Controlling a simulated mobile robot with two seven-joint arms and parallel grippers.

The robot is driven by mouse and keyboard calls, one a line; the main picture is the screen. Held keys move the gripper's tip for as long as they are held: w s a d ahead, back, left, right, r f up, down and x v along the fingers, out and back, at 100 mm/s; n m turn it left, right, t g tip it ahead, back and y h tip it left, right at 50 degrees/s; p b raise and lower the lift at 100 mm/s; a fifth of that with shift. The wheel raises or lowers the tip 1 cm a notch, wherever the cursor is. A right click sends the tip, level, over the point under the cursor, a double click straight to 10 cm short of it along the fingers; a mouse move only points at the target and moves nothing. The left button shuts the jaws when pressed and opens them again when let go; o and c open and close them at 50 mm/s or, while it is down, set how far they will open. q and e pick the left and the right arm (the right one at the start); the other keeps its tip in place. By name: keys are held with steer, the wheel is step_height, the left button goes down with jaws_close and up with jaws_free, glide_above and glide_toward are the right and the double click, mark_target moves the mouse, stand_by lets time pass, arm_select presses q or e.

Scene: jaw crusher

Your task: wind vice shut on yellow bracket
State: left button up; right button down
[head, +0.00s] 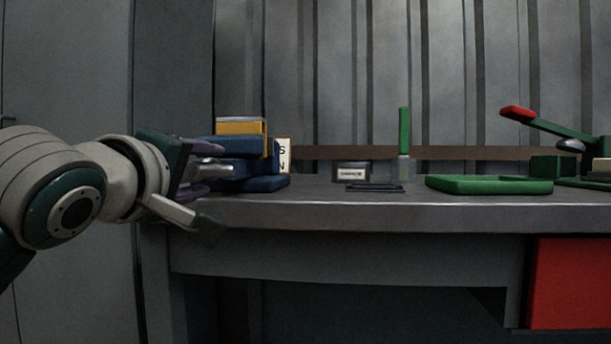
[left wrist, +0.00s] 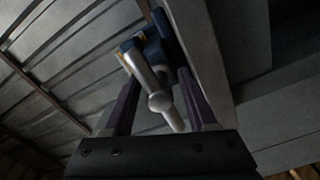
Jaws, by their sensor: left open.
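The blue vice (head: 262,184) stands at the left end of the bench. The yellow bracket (head: 240,127) sits upright in the top of the vice, with a pale grey upper edge. Whether the jaws touch it cannot be told. My left gripper (head: 203,188) is open at the vice's left side, beside its silver handle parts (head: 208,166). In the left wrist view the silver bar with a ball end (left wrist: 157,101) lies between the two purple fingers; contact is unclear. The blue vice (left wrist: 151,47) and a bit of yellow bracket (left wrist: 121,59) show beyond. My right gripper is not in view.
On the bench (head: 370,214) are a green tray (head: 488,186), an upright green-handled tool (head: 404,132), a small labelled box (head: 351,172) and dark flat pieces (head: 375,187). A green lever device with a red grip (head: 517,113) stands right. A red panel (head: 568,283) is below.

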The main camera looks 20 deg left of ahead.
arm_select(q)
jaws_close()
stand_by(0.5)
